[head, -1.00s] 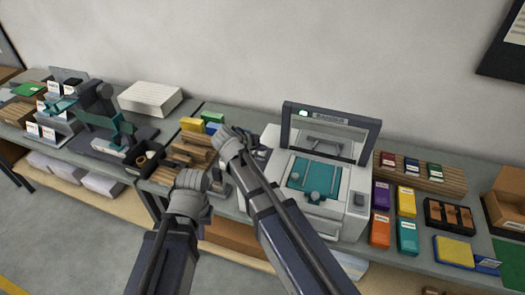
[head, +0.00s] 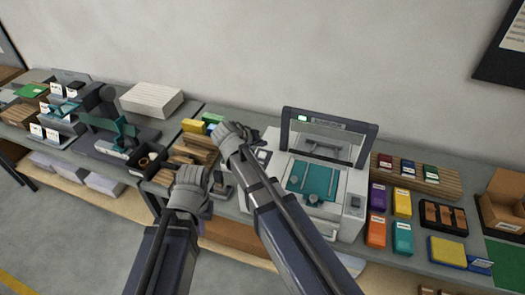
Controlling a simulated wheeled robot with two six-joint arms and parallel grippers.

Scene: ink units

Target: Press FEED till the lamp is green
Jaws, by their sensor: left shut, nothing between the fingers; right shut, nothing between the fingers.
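The grey machine (head: 340,211) with a teal bed (head: 313,180) stands on the bench right of centre. A small lamp (head: 303,118) on its upper frame shows green. My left gripper (head: 190,183) is shut and empty, lower and further left, in front of the bench edge. My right arm hides part of the machine's left side.
Wooden blocks (head: 192,150) and a yellow box (head: 194,126) lie left of the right gripper. A white paper stack (head: 152,99) stands behind. Coloured cartridges, such as the orange one (head: 376,231), stand right of the machine.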

